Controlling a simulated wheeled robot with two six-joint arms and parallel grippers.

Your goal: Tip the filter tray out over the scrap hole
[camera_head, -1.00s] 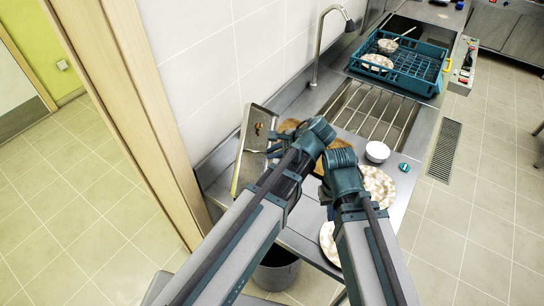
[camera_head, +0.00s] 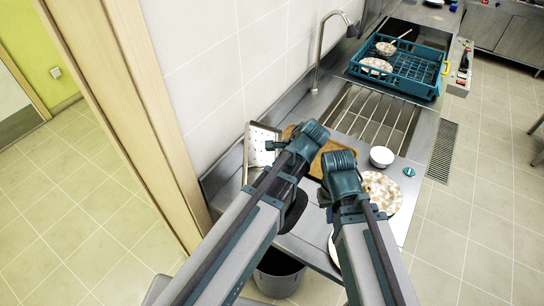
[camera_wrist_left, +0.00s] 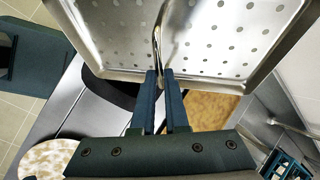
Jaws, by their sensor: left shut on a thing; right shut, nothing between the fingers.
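The filter tray (camera_head: 262,143) is a metal tray with rows of small holes. My left gripper (camera_wrist_left: 160,76) is shut on its rim, and the tray is steeply tilted above the counter's left end. In the left wrist view the tray (camera_wrist_left: 215,40) fills the top, and no scraps show on its visible face. The scrap hole (camera_head: 295,210) is a dark opening in the counter, partly covered by my left arm. It shows black below the tray in the left wrist view (camera_wrist_left: 108,92). My right gripper (camera_head: 325,194) is shut and empty, just right of the hole.
A brown board (camera_head: 318,163) lies behind my arms. A soiled plate (camera_head: 382,194) and a white bowl (camera_head: 382,157) stand to the right. A barred sink (camera_head: 375,115) and teal rack (camera_head: 405,70) lie farther back. A grey bin (camera_head: 279,275) stands below.

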